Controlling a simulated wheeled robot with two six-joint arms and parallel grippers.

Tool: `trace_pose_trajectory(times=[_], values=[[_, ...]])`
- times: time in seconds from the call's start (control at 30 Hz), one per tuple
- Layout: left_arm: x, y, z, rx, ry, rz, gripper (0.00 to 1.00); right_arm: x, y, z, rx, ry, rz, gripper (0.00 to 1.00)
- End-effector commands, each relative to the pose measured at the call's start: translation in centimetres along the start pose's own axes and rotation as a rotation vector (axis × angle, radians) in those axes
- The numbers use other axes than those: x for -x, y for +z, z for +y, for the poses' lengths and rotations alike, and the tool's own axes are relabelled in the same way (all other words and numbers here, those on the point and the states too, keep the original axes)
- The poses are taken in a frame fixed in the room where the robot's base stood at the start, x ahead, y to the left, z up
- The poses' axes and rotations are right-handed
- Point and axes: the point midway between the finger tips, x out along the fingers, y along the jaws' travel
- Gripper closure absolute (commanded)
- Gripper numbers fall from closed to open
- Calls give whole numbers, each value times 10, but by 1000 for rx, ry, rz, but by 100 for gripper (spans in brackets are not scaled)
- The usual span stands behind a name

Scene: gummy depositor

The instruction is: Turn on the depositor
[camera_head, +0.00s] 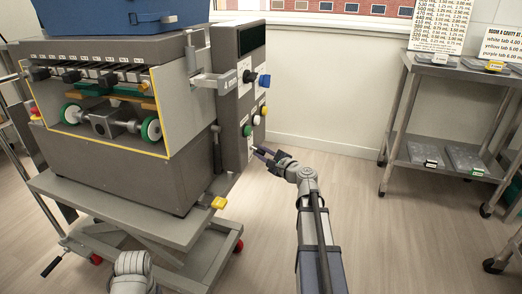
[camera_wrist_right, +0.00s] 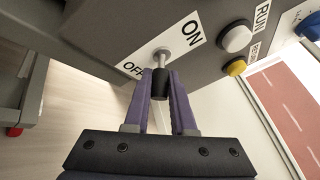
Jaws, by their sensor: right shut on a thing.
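The depositor (camera_head: 120,165) is a large grey machine on a cart at the left of the head view. Its control panel (camera_head: 228,100) is on the machine's right side. In the right wrist view, a metal toggle switch (camera_wrist_right: 162,56) with a black tip sits between an ON label (camera_wrist_right: 190,31) and an OFF label (camera_wrist_right: 133,68). My right gripper (camera_head: 262,153) is at the panel's lower end. In the right wrist view its purple fingers (camera_wrist_right: 160,84) are shut on the switch's black tip. I cannot tell which way the lever is set. My left gripper is out of view.
Near the switch are a white button (camera_wrist_right: 236,38) marked RUN and a yellow button (camera_wrist_right: 236,67). A yellow pedal-like part (camera_head: 218,202) sticks out from the cart. A metal shelf (camera_head: 450,165) stands at the right. The floor between is clear.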

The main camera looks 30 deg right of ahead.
Motion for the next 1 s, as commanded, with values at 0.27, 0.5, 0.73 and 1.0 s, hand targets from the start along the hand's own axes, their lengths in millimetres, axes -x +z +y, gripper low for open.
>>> trace_pose_trajectory(times=[0.27,0.5,0.73,1.0], values=[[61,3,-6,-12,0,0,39,3,12,-17,120,142,124,100],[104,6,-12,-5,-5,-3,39,3,17,-22,235,279,242,100],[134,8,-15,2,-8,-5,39,1,19,-24,327,391,339,100],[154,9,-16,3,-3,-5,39,0,21,-25,399,478,416,100]])
